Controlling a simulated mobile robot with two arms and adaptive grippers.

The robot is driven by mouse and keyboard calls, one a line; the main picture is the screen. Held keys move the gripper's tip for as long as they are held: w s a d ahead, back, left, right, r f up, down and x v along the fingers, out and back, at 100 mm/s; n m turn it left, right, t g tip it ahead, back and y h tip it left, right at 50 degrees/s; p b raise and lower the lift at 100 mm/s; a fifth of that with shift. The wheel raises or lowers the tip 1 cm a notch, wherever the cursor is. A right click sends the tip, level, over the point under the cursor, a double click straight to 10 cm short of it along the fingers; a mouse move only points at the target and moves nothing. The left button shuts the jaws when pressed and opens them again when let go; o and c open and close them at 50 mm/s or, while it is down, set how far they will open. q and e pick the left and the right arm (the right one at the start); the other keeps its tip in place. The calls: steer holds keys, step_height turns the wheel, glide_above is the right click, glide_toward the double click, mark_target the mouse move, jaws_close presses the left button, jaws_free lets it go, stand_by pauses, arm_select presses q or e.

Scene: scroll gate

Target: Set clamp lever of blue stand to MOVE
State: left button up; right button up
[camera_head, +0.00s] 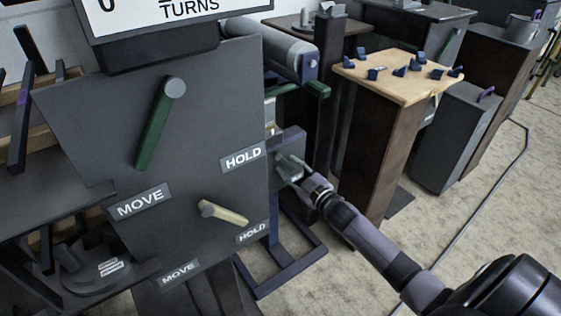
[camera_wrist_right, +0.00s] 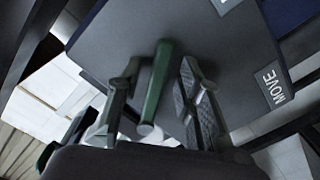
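The blue stand (camera_head: 279,252) stands behind the large grey panel, with a small dark plate (camera_head: 292,137) near its top. My right gripper (camera_head: 289,167) is at this plate, reaching in from the lower right. In the right wrist view a green lever (camera_wrist_right: 158,88) lies between the two open fingers of my right gripper (camera_wrist_right: 160,88), with gaps visible beside it. The lever sits on a grey plate (camera_wrist_right: 115,40) with a MOVE label (camera_wrist_right: 270,87) at the right; another label is cut off at the top. In the head view this lever is hidden. My left gripper is not in view.
The large grey panel (camera_head: 90,120) has another green lever (camera_head: 155,130) and a cream lever (camera_head: 222,213), each with MOVE and HOLD labels. A wooden-topped pedestal (camera_head: 385,80) with small blue parts stands behind my right arm. Open floor lies at the right.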

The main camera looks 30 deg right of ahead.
steer(key=shift+w, duration=0.2)
steer(key=shift+r, duration=0.1)
steer(key=shift+s, duration=0.1)
steer(key=shift+c, duration=0.3)
jaws_close()
stand_by(0.3)
